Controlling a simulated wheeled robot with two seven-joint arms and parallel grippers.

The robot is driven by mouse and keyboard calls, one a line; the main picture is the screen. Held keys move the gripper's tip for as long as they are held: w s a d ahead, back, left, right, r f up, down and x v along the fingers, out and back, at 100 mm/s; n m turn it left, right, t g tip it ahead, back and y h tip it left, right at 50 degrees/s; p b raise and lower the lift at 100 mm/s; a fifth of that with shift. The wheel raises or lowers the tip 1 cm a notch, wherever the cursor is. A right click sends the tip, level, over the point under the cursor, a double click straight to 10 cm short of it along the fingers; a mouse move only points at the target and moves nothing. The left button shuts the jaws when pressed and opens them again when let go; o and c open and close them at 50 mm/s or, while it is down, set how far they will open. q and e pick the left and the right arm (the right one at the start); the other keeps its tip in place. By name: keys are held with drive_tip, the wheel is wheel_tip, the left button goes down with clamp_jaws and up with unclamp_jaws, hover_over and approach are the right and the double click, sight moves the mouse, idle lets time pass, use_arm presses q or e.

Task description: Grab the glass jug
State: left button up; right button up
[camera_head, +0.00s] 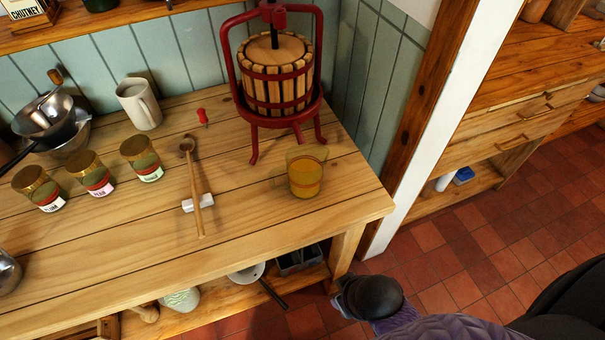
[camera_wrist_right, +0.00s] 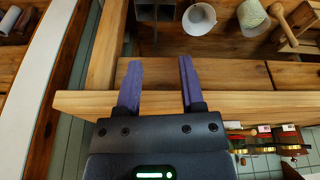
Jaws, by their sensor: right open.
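The glass jug (camera_head: 304,172) is a see-through amber vessel standing upright near the right end of the wooden worktop (camera_head: 125,255), in front of the red fruit press. I cannot make it out in the right wrist view. My right gripper (camera_wrist_right: 159,62) is open in the right wrist view, its two purple fingers apart with nothing between them, by the worktop's front edge. In the head view my right arm is low at the bottom right, away from the jug, and its fingers are not clearly seen. My left gripper is not in view.
The fruit press (camera_head: 275,75) stands behind the jug. A wooden spoon (camera_head: 193,185) lies on a white rest (camera_head: 197,203) to its left. Several labelled jars (camera_head: 142,158) and a cream mug (camera_head: 139,103) stand farther left. A white post (camera_head: 440,125) rises right of the worktop.

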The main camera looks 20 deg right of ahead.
drive_tip(key=w+r+n+t+y, duration=0.1)
drive_tip(key=w+r+t, duration=0.2)
drive_tip(key=w+r, duration=0.4)
drive_tip(key=n+t+y, duration=0.2)
drive_tip(key=t+y, duration=0.2)
drive_tip(key=t, duration=0.2)
approach(297, 170)
drive_tip(key=b+x, duration=0.3)
drive_tip(key=x, duration=0.7)
drive_tip(key=shift+r, duration=0.2)
clamp_jaws()
